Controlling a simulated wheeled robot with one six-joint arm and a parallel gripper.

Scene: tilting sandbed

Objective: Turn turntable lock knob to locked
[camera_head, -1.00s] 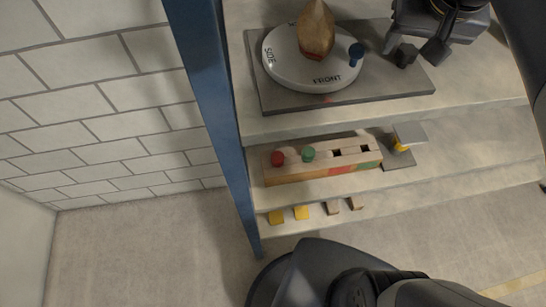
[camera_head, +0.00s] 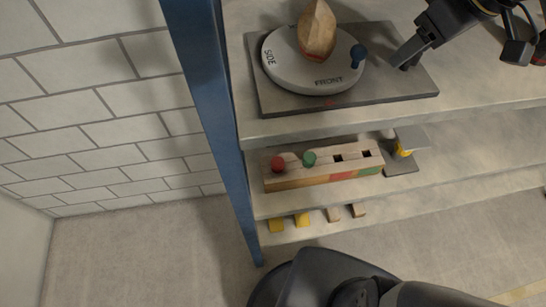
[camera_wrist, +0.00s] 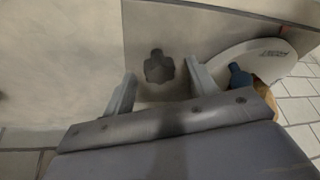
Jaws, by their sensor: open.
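The turntable, a pale round disc (camera_head: 290,75) marked SIDE and FRONT, sits on a grey base plate (camera_head: 290,101) on the top shelf. A wooden faceted piece (camera_head: 317,32) stands on it and a blue knob (camera_head: 358,54) is at its right edge. In the wrist view, a dark lobed shape (camera_wrist: 159,67), apparently the lock knob, is on the plate between my fingers; its setting cannot be read. I cannot make it out in the head view. My gripper (camera_head: 458,62) is open and empty at the plate's right end, and its spread fingers also show in the wrist view (camera_wrist: 162,76).
A wooden block (camera_head: 320,176) with red and green pegs and a small grey stand (camera_head: 402,168) are on the shelf below. Small yellow and wooden blocks lie lower. A blue post (camera_head: 212,110) rises on the left. Bare shelf lies right of the plate.

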